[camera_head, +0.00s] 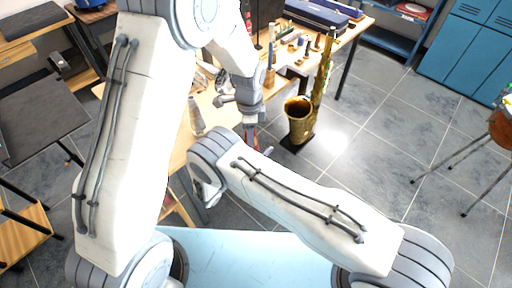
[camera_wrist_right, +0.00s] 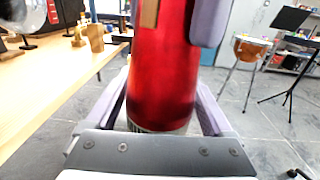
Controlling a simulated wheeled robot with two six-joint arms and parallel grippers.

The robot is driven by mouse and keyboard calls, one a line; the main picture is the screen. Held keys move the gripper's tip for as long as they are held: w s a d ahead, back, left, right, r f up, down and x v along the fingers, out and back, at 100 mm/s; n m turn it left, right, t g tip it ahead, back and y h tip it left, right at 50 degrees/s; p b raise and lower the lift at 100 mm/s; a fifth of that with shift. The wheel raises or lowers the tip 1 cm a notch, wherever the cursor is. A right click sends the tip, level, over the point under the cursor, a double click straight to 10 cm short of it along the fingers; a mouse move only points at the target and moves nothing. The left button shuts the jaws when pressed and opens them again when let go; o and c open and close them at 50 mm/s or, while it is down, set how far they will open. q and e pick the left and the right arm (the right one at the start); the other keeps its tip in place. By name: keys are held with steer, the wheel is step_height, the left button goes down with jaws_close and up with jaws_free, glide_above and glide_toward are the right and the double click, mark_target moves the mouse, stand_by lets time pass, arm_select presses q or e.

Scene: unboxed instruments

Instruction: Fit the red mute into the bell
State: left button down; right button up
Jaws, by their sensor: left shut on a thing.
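The red mute (camera_wrist_right: 163,75) fills the middle of the right wrist view, upright, with a brown strip (camera_wrist_right: 150,13) near its top. Only a small red part (camera_head: 250,136) shows in the head view. My left gripper (camera_head: 249,108) is shut on the mute; one of its fingers (camera_wrist_right: 208,22) lies against the upper right side. My right gripper (camera_wrist_right: 160,108) is open, its fingers on both sides of the mute's lower part, tips hidden. A silvery flared bell (camera_wrist_right: 28,14) shows at the wrist view's top left; a grey cone-like piece (camera_head: 196,116) lies on the table.
The wooden table (camera_wrist_right: 48,84) has small wooden pieces (camera_wrist_right: 92,34) on it. A brass saxophone (camera_head: 299,112) stands on the floor to the right of the table. Blue cases (camera_head: 318,13) lie at the table's far end.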

steer(key=c, duration=1)
arm_select(q)
steer(key=shift+c, duration=0.7)
jaws_free()
arm_select(e)
steer(key=shift+c, duration=0.6)
